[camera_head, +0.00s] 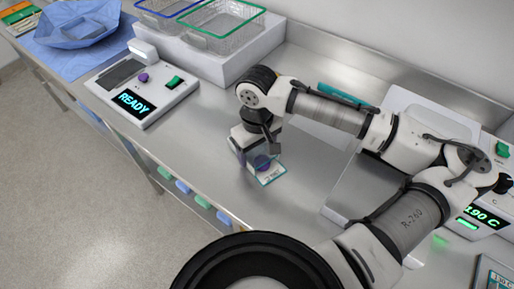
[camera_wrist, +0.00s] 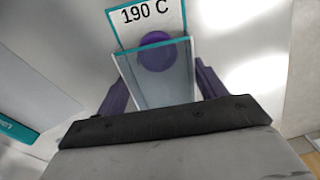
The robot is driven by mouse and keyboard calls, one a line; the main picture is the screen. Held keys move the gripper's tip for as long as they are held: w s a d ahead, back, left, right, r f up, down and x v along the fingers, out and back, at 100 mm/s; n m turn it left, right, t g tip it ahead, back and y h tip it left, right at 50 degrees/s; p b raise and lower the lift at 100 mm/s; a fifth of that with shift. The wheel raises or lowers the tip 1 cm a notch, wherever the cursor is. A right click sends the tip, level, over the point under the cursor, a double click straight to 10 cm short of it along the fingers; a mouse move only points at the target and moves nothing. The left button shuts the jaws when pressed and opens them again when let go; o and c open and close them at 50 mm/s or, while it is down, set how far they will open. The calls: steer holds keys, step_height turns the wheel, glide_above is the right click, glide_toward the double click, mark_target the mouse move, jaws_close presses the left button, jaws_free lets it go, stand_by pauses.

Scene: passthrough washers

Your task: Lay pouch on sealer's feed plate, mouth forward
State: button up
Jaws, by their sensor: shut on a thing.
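A purple disc (camera_wrist: 157,52) shows through the pouch. A white part marked "190 C" (camera_wrist: 146,15) reaches past its teal edge. In the head view the pouch (camera_head: 270,175) shows below the gripper, partly hidden by it. The sealer (camera_head: 488,212), a white machine lit "190 C", stands at the right, partly behind my arm. A grey plate (camera_head: 345,192) is in front of it.
A white device reading "READY" (camera_head: 133,102) stands at the left. Wire baskets with blue and green rims (camera_head: 222,30) sit on a white block at the back. A blue wrap (camera_head: 78,25) lies back left. The counter's middle (camera_head: 205,150) is bare.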

mark_target(257, 151)
steer(key=shift+f, duration=0.15)
steer(key=o, duration=0.9)
steer(key=shift+o, duration=0.2)
step_height(257, 151, up, 12)
steer(key=b, duration=0.1)
steer(key=shift+r, duration=0.2)
